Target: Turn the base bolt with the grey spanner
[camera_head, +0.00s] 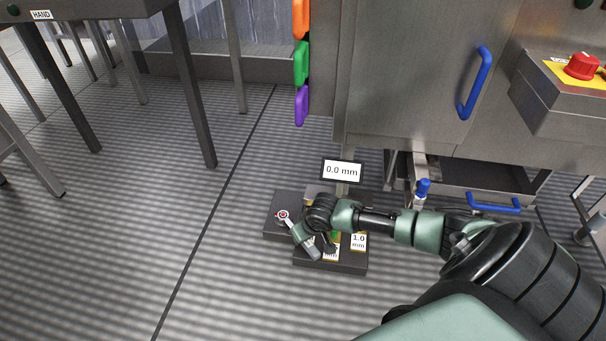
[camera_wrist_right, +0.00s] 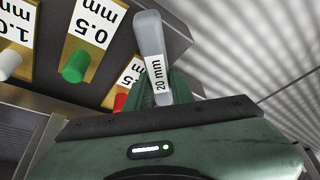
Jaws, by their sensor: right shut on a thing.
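My right gripper (camera_head: 299,232) is low over a dark block on the floor, its arm reaching in from the right. It is shut on the grey spanner (camera_wrist_right: 151,36), which carries a "20 mm" label in the wrist view. In the head view, a pale ring-shaped end (camera_head: 283,215) with a small red mark inside shows just left of my gripper, over the block's left part. It looks like the spanner's head; I cannot tell whether it sits around the base bolt. The bolt is not clearly visible. My left gripper is not in view.
A display reading "0.0 mm" (camera_head: 342,171) stands behind the block (camera_head: 345,265). Labelled plates with a green knob (camera_wrist_right: 75,66) and a white knob (camera_wrist_right: 9,63) lie beside my gripper. The steel machine (camera_head: 400,90) stands behind.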

